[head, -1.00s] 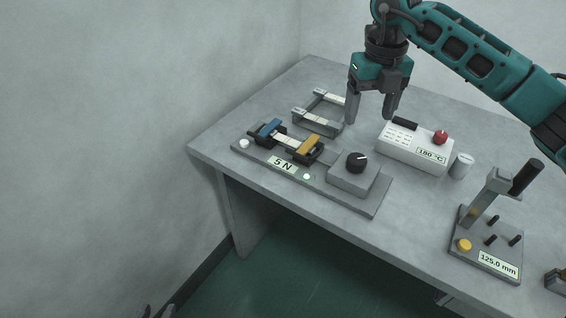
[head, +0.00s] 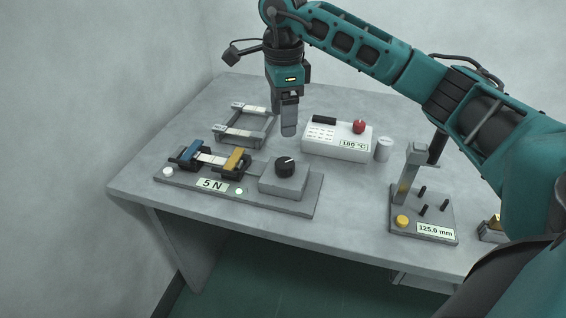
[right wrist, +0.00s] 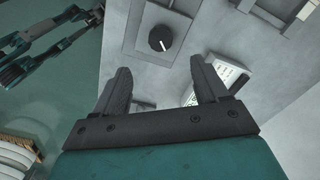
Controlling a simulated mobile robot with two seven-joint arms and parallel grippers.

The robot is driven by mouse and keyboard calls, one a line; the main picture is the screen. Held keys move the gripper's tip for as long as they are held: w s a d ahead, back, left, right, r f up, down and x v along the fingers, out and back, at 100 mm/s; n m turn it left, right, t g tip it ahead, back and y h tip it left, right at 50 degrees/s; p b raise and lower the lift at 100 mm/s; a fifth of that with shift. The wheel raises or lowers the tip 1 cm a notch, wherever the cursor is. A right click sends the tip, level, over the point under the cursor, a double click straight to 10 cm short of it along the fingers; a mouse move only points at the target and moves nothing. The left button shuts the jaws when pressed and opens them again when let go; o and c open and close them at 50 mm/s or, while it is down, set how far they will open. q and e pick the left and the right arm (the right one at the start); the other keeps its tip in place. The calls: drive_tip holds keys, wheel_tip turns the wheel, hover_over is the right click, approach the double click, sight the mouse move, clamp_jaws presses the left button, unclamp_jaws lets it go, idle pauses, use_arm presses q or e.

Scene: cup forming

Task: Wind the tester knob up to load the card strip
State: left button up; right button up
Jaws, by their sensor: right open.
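The tester (head: 300,207) is a grey base plate near the table's front left, with a label reading 5 N. Its black knob (head: 285,167) has a white mark and sits on a grey block at the right end; the knob also shows in the right wrist view (right wrist: 160,38). The white card strip (head: 211,159) spans between a blue clamp (head: 191,150) and a yellow clamp (head: 235,160). My right gripper (head: 289,133) is open, empty and pointing down above the knob, apart from it. In the right wrist view the knob lies beyond the fingertips. My left gripper (right wrist: 91,15) shows small at that view's upper left.
A grey frame (head: 243,133) stands behind the tester. A white 180 °C box (head: 338,142) with a red knob and a grey cylinder (head: 384,150) stand to the right. A 125.0 mm stand (head: 413,205) with an upright post is at the front right.

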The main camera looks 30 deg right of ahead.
sight(283, 162)
wheel_tip(283, 162, down, 13)
drive_tip(key=shift+r, duration=0.1)
idle(0.4)
drive_tip(key=shift+c, duration=0.3)
drive_tip(key=c, duration=1)
drive_tip(key=shift+m, duration=0.3)
drive_tip(key=shift+w+m, duration=0.1)
drive_tip(key=shift+m, duration=2.3)
